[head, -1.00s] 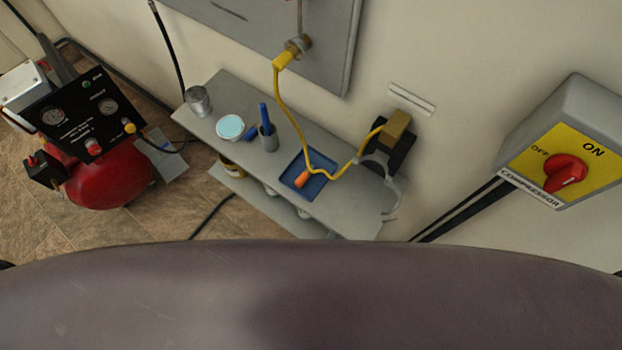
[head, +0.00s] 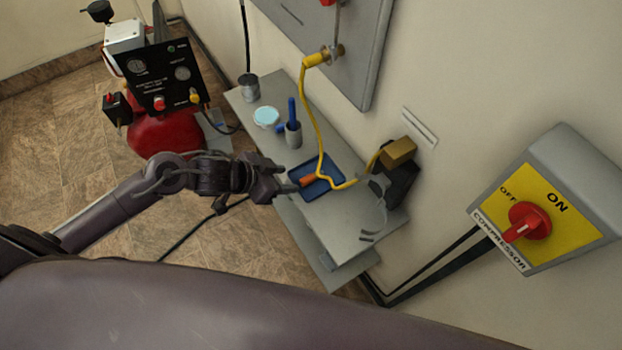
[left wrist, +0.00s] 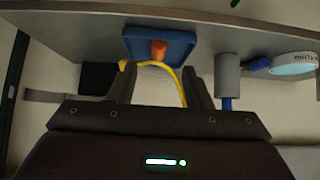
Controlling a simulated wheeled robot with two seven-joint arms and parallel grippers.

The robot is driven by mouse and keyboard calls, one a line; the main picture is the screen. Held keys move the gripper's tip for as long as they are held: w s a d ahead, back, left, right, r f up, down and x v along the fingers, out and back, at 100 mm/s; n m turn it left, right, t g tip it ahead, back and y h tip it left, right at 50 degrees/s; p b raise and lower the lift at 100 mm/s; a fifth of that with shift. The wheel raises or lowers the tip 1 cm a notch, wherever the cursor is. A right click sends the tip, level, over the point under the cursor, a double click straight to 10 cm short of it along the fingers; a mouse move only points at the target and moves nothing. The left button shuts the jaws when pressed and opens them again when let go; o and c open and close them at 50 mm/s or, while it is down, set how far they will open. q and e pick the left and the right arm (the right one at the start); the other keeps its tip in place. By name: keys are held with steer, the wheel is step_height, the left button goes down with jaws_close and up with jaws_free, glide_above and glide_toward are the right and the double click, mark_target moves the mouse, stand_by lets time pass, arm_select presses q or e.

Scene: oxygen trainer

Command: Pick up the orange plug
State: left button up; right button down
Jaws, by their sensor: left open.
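The orange plug (head: 307,180) lies in a shallow blue tray (head: 325,190) on the grey shelf. In the left wrist view the plug (left wrist: 159,50) stands out against the blue tray (left wrist: 178,40), beyond and between my fingers. My left gripper (head: 283,183) is just left of the tray, pointing toward the plug, and seems apart from it. In the left wrist view my left gripper (left wrist: 160,88) is open, with nothing between its fingertips. A yellow hose (head: 318,130) passes over the tray by the plug. My right gripper is not in view.
The grey shelf (head: 262,145) also holds a metal cup (head: 248,86), a round tub (head: 267,117) and a grey holder (head: 293,138) with a blue stick. A red compressor (head: 165,135) stands on the floor at left. A switch box (head: 560,205) hangs at right.

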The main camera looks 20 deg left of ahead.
mark_target(301, 182)
arm_select(q)
steer(key=x, duration=0.5)
steer(key=shift+s+f, duration=0.1)
steer(key=shift+f, duration=0.45)
jaws_close()
